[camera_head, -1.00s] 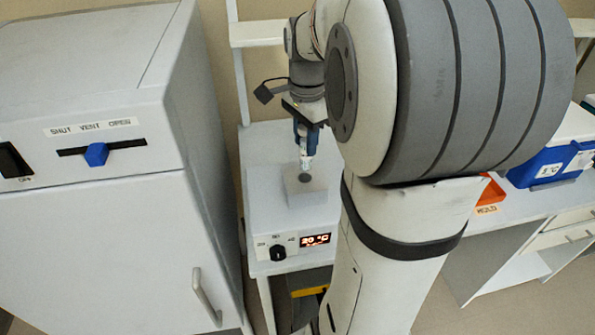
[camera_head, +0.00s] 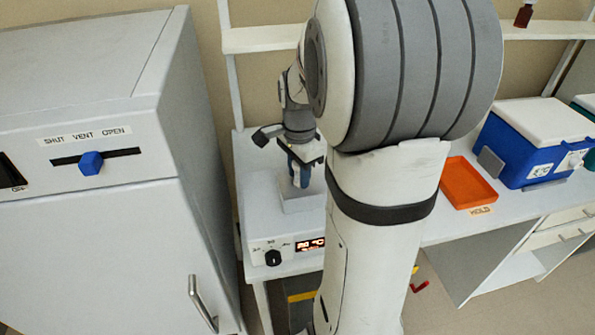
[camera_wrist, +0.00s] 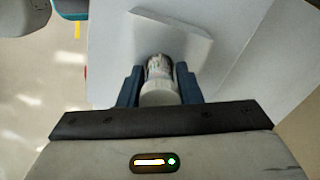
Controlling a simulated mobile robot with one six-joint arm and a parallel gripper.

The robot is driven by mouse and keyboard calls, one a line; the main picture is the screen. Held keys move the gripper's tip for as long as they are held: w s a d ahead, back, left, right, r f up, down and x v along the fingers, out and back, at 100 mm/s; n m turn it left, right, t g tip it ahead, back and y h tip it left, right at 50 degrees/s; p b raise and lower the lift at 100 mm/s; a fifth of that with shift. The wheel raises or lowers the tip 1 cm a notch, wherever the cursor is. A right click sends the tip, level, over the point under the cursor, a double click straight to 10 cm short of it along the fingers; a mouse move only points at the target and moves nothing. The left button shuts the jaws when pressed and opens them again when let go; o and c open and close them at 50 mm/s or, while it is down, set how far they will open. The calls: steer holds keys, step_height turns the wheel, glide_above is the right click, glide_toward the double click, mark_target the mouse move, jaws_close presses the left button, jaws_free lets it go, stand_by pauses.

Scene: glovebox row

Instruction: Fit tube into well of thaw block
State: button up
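The thaw block (camera_head: 300,198) is a pale block on top of the white heater unit; its top also shows in the wrist view (camera_wrist: 175,32). My gripper (camera_head: 299,183) is low, right at the block. In the wrist view its blue fingers (camera_wrist: 159,88) are shut on the tube (camera_wrist: 158,70), which has a whitish cap and a clear, marked body. The tube's far end points at the block's top. The well is hidden behind the tube and fingers, so I cannot tell how deep the tube sits.
The heater unit has a dial (camera_head: 272,258) and a lit display (camera_head: 310,244). A big grey cabinet (camera_head: 90,240) stands at left. An orange tray (camera_head: 467,183) and a blue cooler (camera_head: 520,150) stand on the bench at right. A shelf (camera_head: 262,38) runs behind.

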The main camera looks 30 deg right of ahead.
steer(key=o, duration=0.4)
steer(key=shift+r, duration=0.15)
step_height(320, 180, up, 11)
steer(key=shift+r, duration=0.4)
steer(key=shift+s+a+r, duration=0.1)
steer(key=shift+a, duration=0.1)
steer(key=s+a+f+n+t, duration=0.1)
steer(key=s+a+f+n, duration=0.1)
steer(key=s+a+n, duration=0.2)
steer(key=s+a+f+n+t, duration=0.1)
steer(key=s+a+f+n, duration=0.2)
steer(key=n, duration=0.4)
steer(key=s+a+f+n+t, duration=0.1)
steer(key=s+a+f+n, duration=0.1)
steer(key=s+a+n, duration=0.3)
steer(key=shift+s+f+n, duration=0.15)
steer(key=shift+f+n, duration=0.05)
steer(key=shift+n, duration=0.2)
